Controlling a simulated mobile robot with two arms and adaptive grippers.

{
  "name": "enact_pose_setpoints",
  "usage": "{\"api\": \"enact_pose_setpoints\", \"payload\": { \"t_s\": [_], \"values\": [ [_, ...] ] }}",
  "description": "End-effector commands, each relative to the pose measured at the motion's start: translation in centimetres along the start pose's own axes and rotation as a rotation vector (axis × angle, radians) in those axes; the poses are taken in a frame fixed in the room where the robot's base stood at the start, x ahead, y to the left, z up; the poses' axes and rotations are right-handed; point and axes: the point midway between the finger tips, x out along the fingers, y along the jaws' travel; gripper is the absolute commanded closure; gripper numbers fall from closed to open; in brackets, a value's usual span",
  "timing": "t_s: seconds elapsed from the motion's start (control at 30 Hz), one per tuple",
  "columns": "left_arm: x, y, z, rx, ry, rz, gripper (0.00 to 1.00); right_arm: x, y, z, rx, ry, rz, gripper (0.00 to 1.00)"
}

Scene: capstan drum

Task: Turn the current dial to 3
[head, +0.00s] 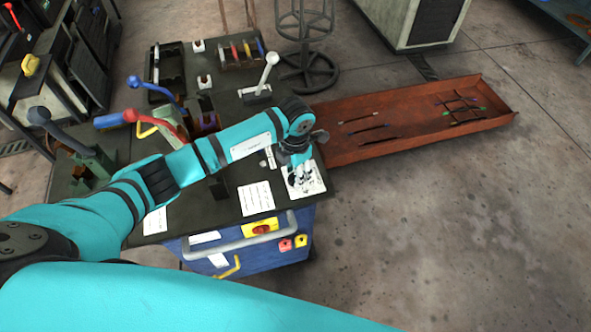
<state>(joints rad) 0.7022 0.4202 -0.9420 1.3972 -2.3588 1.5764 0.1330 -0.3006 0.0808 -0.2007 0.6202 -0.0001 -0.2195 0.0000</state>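My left gripper (304,178) reaches down over a white plate (317,185) at the right front corner of the dark bench top. The plate could be the face of the current dial, but the gripper covers most of it. No knob, pointer or number can be made out. The gripper's fingers are small and merge with the plate, so I cannot tell whether they are open, shut or touching anything. My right gripper is not in view.
The blue cabinet's front has a grey handle (240,238), a yellow panel with a red switch (261,228) and small buttons. Levers (262,75) and a white sheet (257,198) are on the bench top. A rusty tray (400,145) extends right. The right floor is clear.

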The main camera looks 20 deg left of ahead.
Motion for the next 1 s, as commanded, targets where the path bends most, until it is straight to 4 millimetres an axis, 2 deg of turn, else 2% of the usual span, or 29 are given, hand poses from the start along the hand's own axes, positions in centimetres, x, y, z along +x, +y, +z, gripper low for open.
{"api": "enact_pose_setpoints", "payload": {
  "t_s": [0.3,0.6,1.0],
  "values": [
    [0.37,-0.01,-0.01,0.001,0.0,0.0,0.62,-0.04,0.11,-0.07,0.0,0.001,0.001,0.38],
    [0.33,-0.01,-0.01,0.0,0.0,0.0,0.99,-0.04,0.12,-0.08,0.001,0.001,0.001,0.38],
    [0.46,0.04,0.0,0.033,0.0,0.001,1.0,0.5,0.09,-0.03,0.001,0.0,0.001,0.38]
  ]
}}
